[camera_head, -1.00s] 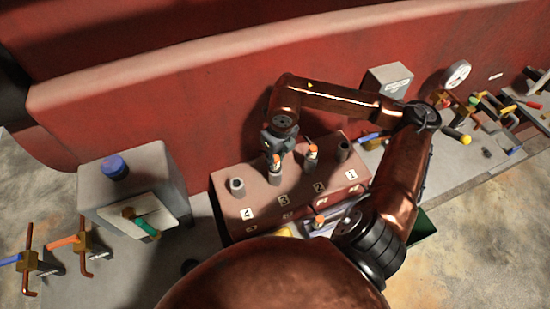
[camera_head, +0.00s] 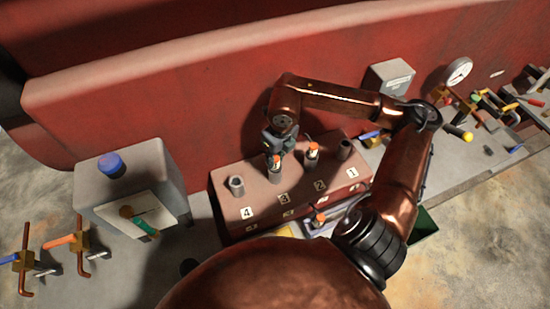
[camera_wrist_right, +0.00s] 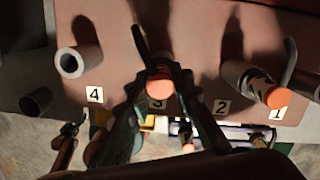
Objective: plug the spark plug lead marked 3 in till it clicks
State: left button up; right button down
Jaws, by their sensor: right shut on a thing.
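The red engine block (camera_head: 235,219) carries a row of upright posts with number plates 4, 3, 2 and 1 from left to right. My right gripper (camera_head: 276,152) is shut on an orange-topped lead (camera_head: 274,161) at the post by plate 3 (camera_head: 283,199). In the right wrist view the orange top (camera_wrist_right: 160,86) sits between the two fingers, just above plate 3. The lead is lined up over the post; I cannot tell how deep it sits. The fingers hide part of it. My left gripper is not in view.
Another orange-topped lead (camera_head: 312,151) stands on the post by plate 2. The posts by plates 4 (camera_head: 237,186) and 1 (camera_head: 344,149) have no orange top. A grey box with a blue knob (camera_head: 112,165) stands left.

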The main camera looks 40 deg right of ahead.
jog(key=shift+f, duration=0.1)
jog(key=c, duration=1.6)
grip_release()
jog(key=r, duration=0.4)
jog(key=s+r, duration=0.1)
jog(key=r, duration=0.7)
jog(key=shift+s+d, duration=0.1)
jog(key=shift+s, duration=0.15)
jog(key=shift+f, duration=0.1)
